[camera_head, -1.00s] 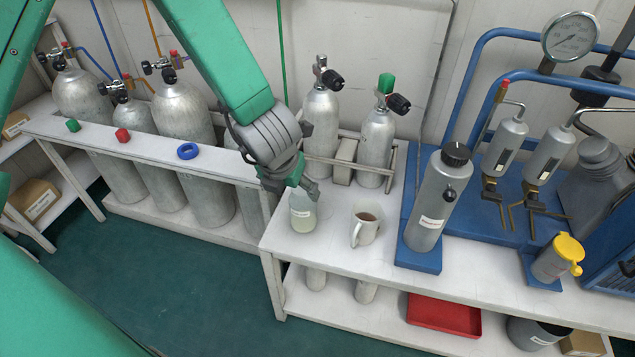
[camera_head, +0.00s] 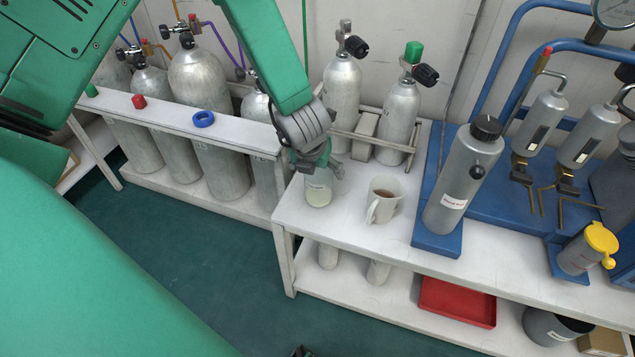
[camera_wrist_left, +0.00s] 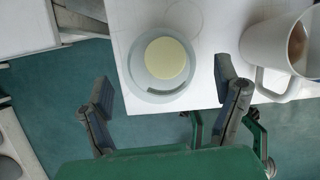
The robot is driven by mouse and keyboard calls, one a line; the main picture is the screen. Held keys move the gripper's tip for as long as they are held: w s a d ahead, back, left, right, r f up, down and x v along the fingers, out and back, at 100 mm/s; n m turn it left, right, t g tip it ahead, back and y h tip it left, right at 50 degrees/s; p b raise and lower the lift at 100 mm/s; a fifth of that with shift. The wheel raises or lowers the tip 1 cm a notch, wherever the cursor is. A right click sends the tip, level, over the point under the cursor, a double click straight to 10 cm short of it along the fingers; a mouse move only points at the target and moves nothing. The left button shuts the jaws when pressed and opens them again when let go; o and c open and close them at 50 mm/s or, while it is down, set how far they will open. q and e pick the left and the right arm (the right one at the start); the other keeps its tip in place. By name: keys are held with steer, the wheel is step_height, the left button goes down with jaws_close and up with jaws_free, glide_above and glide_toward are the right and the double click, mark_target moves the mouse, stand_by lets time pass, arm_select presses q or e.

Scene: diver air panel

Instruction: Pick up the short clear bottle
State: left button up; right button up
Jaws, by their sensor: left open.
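The short clear bottle (camera_head: 318,191), with pale yellowish liquid or contents, stands upright near the front left corner of the white bench. My left gripper (camera_head: 320,165) is over its top and hides its upper part in the head view. In the left wrist view the bottle (camera_wrist_left: 166,66) shows from above as a clear round body with a pale yellow disc. The open fingers of my left gripper (camera_wrist_left: 164,80) lie to either side of it, with a gap on both sides. My right gripper cannot be made out.
A white mug (camera_head: 383,200) with brown drink stands close to the right of the bottle. A grey cylinder (camera_head: 462,180) stands on a blue base further right. Gas tanks (camera_head: 343,95) are behind. The bench edge (camera_head: 300,232) is close in front.

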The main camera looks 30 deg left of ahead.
arm_select(q)
steer(key=f, duration=0.1)
steer(key=w+f, duration=0.1)
steer(key=f, duration=0.1)
steer(key=shift+d+b, duration=0.2)
steer(key=shift+b, duration=0.15)
steer(key=shift+a+r, duration=0.15)
steer(key=shift+a, duration=0.3)
steer(key=c, duration=1.3)
steer(key=shift+d, duration=0.1)
arm_select(e)
steer(key=shift+d+f, duration=0.1)
steer(key=shift+f, duration=0.5)
arm_select(q)
steer(key=shift+d, duration=0.2)
arm_select(e)
steer(key=shift+d, duration=0.2)
arm_select(q)
step_height(320, 180, up, 10)
steer(key=p, duration=0.4)
arm_select(e)
steer(key=shift+a+r, duration=0.1)
steer(key=shift+r, duration=1.9)
arm_select(q)
steer(key=shift+a, duration=0.1)
